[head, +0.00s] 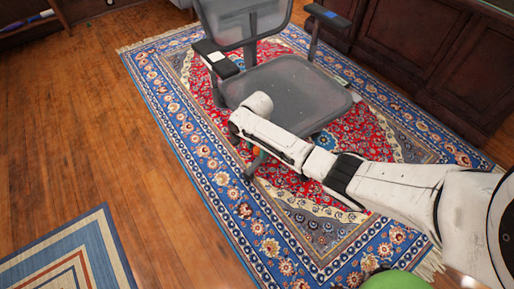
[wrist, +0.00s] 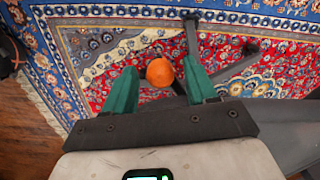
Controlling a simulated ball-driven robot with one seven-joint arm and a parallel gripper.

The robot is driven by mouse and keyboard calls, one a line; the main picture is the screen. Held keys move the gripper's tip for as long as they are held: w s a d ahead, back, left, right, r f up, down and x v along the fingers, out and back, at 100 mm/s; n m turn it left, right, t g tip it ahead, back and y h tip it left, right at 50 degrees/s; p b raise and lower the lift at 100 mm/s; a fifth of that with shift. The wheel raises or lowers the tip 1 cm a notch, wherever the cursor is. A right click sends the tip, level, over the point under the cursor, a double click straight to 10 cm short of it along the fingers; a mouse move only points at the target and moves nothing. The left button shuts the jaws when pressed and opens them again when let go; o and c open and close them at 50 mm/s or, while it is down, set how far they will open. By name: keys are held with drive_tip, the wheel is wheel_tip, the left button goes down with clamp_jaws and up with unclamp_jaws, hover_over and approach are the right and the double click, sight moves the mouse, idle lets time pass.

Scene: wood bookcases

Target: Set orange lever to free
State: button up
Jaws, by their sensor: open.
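An orange rounded knob (wrist: 160,73), which looks like the orange lever's end, shows in the wrist view. It appears between the two teal fingers of my gripper (wrist: 159,90), with a gap on each side. The fingers are spread apart and hold nothing. Whether the knob is level with the fingertips or below them, I cannot tell. A grey office chair (head: 290,85) stands on the rug in the head view. My arm reaches to its near side, and my gripper is mostly hidden behind the arm there. The rest of the lever is not clearly visible.
A patterned red and blue rug (head: 200,150) lies under the chair. Dark chair base legs (wrist: 228,65) show beyond the fingers. Dark wood cabinets (head: 430,55) stand at the back right. The wood floor (head: 90,120) at left is clear, with a striped mat (head: 75,250) in front.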

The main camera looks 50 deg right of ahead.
clamp_jaws()
idle(0.4)
